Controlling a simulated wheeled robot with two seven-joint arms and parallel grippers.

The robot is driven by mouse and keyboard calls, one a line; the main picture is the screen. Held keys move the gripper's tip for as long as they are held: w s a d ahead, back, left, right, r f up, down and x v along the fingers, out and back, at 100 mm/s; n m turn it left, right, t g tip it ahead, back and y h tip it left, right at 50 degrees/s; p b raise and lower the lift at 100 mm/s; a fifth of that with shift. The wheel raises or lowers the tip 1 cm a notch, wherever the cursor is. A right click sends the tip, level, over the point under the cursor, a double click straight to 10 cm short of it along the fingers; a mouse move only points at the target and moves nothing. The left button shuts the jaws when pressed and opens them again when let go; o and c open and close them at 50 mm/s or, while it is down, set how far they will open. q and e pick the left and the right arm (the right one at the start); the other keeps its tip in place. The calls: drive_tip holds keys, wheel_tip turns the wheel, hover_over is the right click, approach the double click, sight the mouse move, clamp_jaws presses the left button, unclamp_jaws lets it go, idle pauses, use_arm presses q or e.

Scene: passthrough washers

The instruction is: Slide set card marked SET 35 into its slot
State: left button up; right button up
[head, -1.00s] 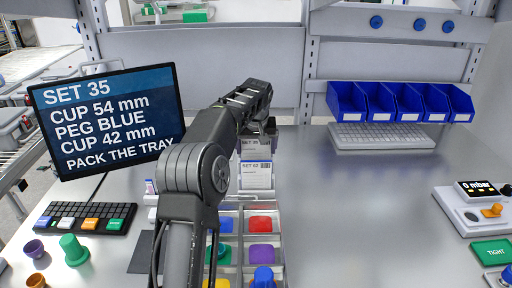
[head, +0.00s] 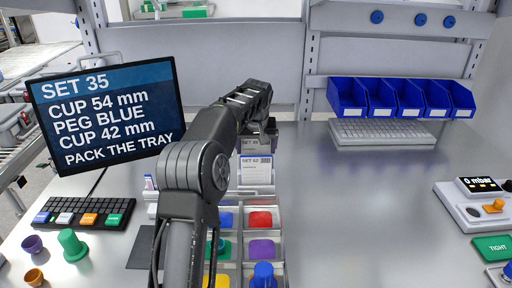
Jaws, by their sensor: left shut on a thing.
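My left gripper (head: 263,126) reaches forward over the bench's middle and is shut on the SET 35 card (head: 255,143), a pale card with a grey header. Only the card's upper strip shows; its lower part is hidden behind the white card marked SET 62 (head: 256,172). I cannot tell whether the SET 35 card's lower edge is inside a slot. The SET 62 card stands upright in a holder behind the tray of coloured pieces (head: 282,250). My arm covers the left of the holder. My right gripper is not in view.
A monitor (head: 108,118) reading SET 35 and a keypad (head: 86,214) are at left. Cups and a green peg (head: 72,245) stand at front left. Blue bins (head: 400,98) and a white keyboard (head: 388,133) are at the back right.

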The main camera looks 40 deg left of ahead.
use_arm(q)
drive_tip(key=o, duration=1.1)
drive_tip(key=shift+r, duration=0.1)
wheel_tip(320, 180, up, 5)
drive_tip(key=p, duration=0.4)
drive_tip(key=shift+r, duration=1.9)
